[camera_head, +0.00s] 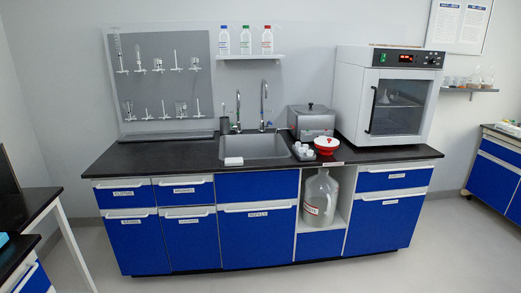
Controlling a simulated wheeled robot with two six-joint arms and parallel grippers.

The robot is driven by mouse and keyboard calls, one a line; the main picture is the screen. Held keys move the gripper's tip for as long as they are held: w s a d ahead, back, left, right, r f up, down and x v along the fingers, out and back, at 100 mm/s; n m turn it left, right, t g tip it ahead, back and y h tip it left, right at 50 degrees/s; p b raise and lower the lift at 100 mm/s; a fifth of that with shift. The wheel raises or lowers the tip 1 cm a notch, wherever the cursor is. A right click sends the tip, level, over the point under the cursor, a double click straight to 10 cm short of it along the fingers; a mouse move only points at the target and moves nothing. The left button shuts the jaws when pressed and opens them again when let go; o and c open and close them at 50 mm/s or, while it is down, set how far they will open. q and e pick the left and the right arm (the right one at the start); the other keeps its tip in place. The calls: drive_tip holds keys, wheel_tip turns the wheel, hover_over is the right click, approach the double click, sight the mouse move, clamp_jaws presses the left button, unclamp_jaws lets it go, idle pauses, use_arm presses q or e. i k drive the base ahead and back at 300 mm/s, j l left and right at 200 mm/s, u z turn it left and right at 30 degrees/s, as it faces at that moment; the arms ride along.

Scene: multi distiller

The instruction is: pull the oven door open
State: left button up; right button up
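The oven (385,97) is a white box on the right end of the black counter against the wall. Its door (398,107) has a dark-framed glass window and looks closed. A dark vertical handle (372,110) runs along the door's left edge. Neither of my grippers is in view.
The black counter (180,156) stands on blue cabinets. A sink (255,148), a metal box (312,121) and a red-and-white round item (327,145) are left of the oven. Floor in front is clear. A bench (500,165) stands far right.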

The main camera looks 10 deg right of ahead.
sight(397, 106)
drive_tip(key=i+z, duration=0.25)
drive_tip(key=i, duration=0.3)
drive_tip(key=i+j+z, duration=0.2)
drive_tip(key=i, duration=0.35)
drive_tip(key=i+j+z, duration=0.1)
drive_tip(key=i+z, duration=0.15)
drive_tip(key=i, duration=0.3)
